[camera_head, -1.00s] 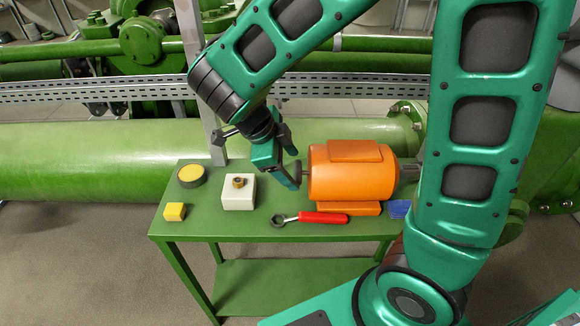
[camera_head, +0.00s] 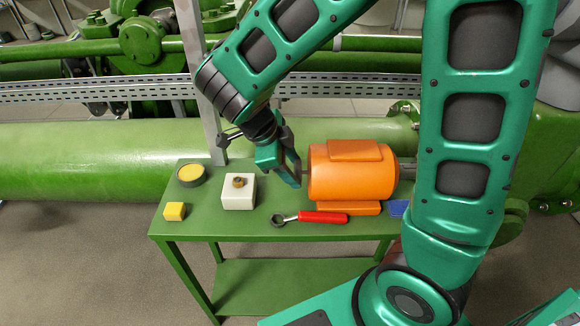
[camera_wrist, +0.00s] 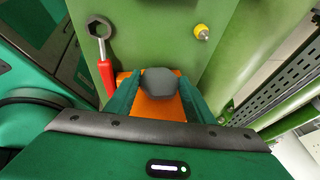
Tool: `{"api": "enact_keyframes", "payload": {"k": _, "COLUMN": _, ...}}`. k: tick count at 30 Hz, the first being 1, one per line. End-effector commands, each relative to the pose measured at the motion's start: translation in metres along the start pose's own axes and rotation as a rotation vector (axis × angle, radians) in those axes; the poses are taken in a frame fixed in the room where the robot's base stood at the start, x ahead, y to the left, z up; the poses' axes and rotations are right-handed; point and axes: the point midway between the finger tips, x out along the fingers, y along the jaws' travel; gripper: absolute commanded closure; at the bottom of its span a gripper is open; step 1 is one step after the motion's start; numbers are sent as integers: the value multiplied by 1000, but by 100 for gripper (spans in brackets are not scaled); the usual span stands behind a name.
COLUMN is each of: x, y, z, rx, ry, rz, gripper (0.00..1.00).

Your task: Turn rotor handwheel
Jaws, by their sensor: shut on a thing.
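The rotor handwheel is mostly hidden behind my fingers in the head view. In the wrist view the dark grey, rounded handwheel (camera_wrist: 160,82) sits between the two green fingers of my gripper (camera_wrist: 160,96), in front of the orange motor body. My gripper is shut on the handwheel. How far the wheel is turned cannot be told.
A large green pipe (camera_head: 90,160) runs behind.

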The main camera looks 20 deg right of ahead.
Motion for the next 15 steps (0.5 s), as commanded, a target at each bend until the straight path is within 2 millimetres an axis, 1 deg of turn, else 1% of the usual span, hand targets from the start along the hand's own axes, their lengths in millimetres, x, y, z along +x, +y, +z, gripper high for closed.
{"api": "enact_keyframes", "payload": {"k": 8, "x": 0, "y": -7, "z": 0, "rx": -47, "ry": -2, "rz": 136, "gripper": 74}}
{"api": "enact_keyframes", "payload": {"k": 15, "x": 1, "y": -13, "z": 2, "rx": -130, "ry": -3, "rz": 336, "gripper": 74}}
